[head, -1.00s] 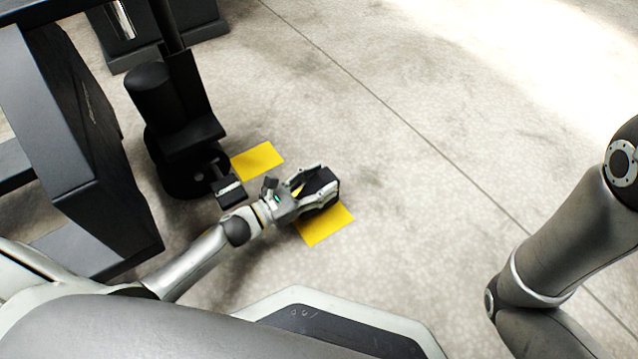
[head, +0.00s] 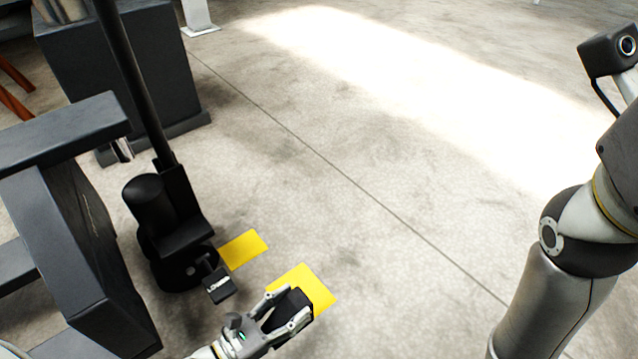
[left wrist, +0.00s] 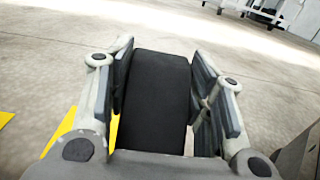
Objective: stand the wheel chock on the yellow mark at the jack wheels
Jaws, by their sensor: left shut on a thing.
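The black wheel chock (head: 288,310) is between the fingers of my left gripper (head: 286,312), which is shut on it. In the left wrist view the chock (left wrist: 155,100) is a dark block filling the space between both finger pads. One yellow mark (head: 314,286) lies on the floor just beyond the chock, partly hidden by chock and gripper. Another yellow mark (head: 244,250) lies beside the base of the black jack (head: 180,235). I cannot tell whether the chock touches the floor. My right gripper is out of view; only my right arm shows at the right.
A dark steel frame (head: 85,255) stands at the left, close to the jack. A small black pedal (head: 218,288) sticks out of the jack near my left gripper. A dark machine base (head: 125,75) stands behind. The floor (head: 400,190) in the middle is clear.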

